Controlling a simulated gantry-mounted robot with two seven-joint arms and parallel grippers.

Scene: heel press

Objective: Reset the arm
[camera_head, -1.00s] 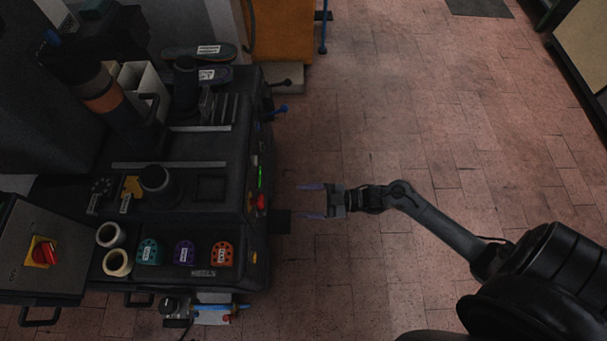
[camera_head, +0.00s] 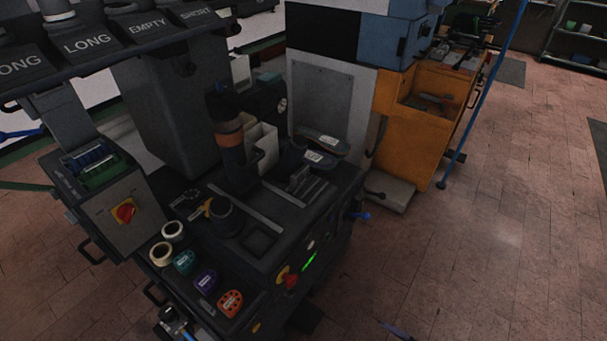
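My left gripper is not in view. The dark heel press machine (camera_head: 262,208) stands at the left centre, with a lit green strip and a red knob on its front edge. The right gripper tip is apart from it, to its right.
The machine top carries orange (camera_head: 230,302), purple (camera_head: 206,281) and teal (camera_head: 184,262) heel pieces, tape rolls (camera_head: 161,253) and shoe soles (camera_head: 321,142). An orange cabinet (camera_head: 408,140) with a blue pole (camera_head: 484,95) stands behind. The brick floor (camera_head: 490,235) at right is clear.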

